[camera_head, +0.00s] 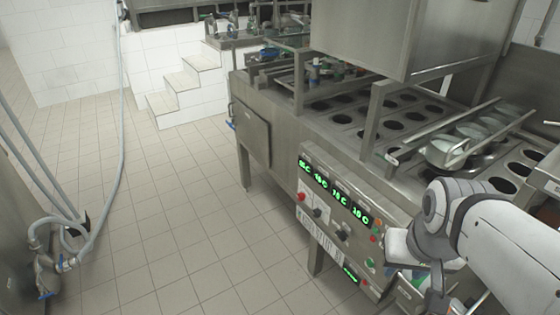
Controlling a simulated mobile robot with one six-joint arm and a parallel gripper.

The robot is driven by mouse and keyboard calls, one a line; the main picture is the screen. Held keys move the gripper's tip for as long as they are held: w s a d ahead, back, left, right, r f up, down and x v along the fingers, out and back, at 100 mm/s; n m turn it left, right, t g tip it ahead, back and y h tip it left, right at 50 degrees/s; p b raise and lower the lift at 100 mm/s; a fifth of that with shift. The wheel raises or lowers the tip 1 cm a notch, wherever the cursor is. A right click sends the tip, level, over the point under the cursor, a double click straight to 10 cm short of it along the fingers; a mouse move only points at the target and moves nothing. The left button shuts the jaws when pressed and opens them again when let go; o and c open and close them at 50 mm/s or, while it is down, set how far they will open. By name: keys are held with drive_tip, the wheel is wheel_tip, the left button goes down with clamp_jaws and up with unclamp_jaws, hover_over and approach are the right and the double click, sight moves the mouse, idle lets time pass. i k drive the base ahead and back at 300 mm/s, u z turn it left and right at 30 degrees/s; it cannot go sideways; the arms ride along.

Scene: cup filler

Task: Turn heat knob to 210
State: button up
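The control panel (325,231) is on the front of the steel cup filler. It carries a row of green lit displays (334,192), too small to read surely. Below them are dark knobs, one on the left (317,212) and one farther right (342,234). I cannot read any labels, so I cannot tell which is the heat knob or its setting. My white arm comes in from the right. My gripper (438,288) hangs low at the lower right, to the right of the panel and apart from the two knobs. Its fingers are too unclear to tell whether they are open.
The steel machine (330,110) has rows of round cup holes and a raised steel hood (410,35). A red button (301,196) sits at the panel's left end. The tiled floor (170,220) left of the machine is clear. Hoses (118,130) and white steps (185,85) stand beyond.

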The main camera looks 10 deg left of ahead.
sight(303, 195)
drive_tip(key=u, duration=1.3)
drive_tip(key=i, duration=1)
drive_tip(key=z, duration=0.05)
